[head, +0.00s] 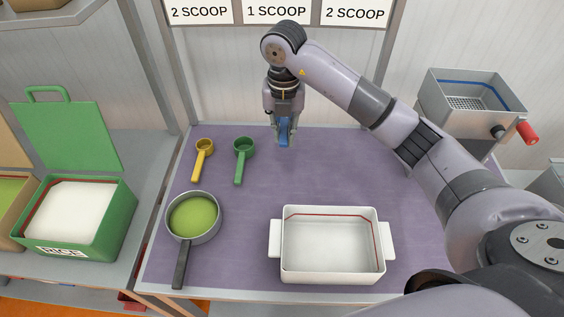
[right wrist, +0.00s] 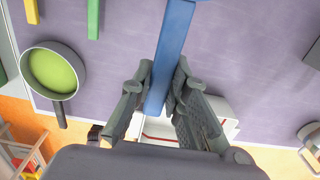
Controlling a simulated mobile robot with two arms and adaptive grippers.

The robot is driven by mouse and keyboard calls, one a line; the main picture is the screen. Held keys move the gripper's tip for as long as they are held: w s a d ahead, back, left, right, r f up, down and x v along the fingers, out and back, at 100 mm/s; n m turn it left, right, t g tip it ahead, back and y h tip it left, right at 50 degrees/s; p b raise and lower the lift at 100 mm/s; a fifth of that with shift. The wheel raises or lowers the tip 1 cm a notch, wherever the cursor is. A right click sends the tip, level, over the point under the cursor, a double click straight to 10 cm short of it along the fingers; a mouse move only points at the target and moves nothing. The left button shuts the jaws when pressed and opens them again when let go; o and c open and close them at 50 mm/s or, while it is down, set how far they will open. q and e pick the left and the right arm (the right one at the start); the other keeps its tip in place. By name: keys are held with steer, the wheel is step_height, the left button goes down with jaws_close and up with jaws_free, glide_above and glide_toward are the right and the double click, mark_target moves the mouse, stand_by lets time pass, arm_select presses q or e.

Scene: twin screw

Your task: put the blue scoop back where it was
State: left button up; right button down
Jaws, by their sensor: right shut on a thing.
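The blue scoop (head: 284,132) is at the back middle of the purple mat in the head view, to the right of the green scoop. My right gripper (head: 284,108) comes down over it from above, shut on its handle. In the right wrist view the blue handle (right wrist: 165,75) runs between the two fingers of my right gripper (right wrist: 160,98). The scoop's bowl is not clear in either view. I cannot tell if the scoop touches the mat. My left gripper is not in view.
A yellow scoop (head: 203,158) and green scoop (head: 243,158) lie left of the blue one. A pan (head: 185,236) of green contents and a white dish (head: 331,272) stand in front. A green rice bin (head: 112,222) is at left, a metal sieve box (head: 462,122) at back right.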

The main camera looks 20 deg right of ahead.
step_height(320, 180, down, 12)
steer(key=shift+w+r+p, duration=0.1)
steer(key=shift+r+p, duration=0.05)
steer(key=shift+p, duration=0.9)
step_height(320, 180, down, 4)
steer(key=shift+r+p, duration=0.25)
steer(key=shift+p, duration=0.1)
steer(key=shift+f, duration=0.45)
steer(key=c, duration=1.6)
jaws_free()
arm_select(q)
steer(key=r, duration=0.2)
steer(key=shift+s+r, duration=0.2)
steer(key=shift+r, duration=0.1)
arm_select(e)
steer(key=shift+o, duration=0.2)
